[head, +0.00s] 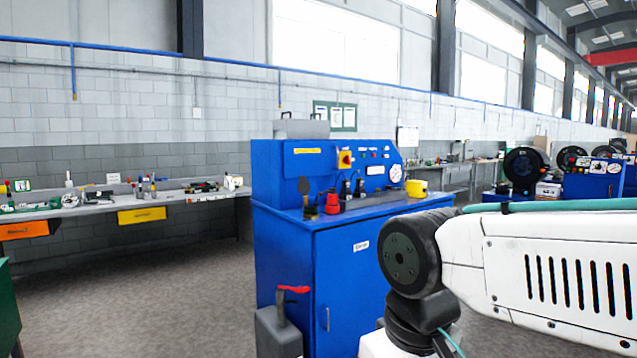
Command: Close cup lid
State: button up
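A small yellow cup-like object (416,189) stands at the right end of the blue machine's top. It is too small for me to tell whether it has a lid or how a lid sits. My white arm reaches in from the right edge, in front of the machine's right side. My gripper is out of view.
The blue machine (300,245) carries a control panel, a red object (332,203) and a round white gauge (395,173). A grey box with a red lever (280,325) stands at its lower left. A long workbench (90,208) lines the left wall; the floor between is clear.

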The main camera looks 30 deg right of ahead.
aim_at(304, 186)
jog(key=z, duration=0.5)
jog(key=i, duration=1)
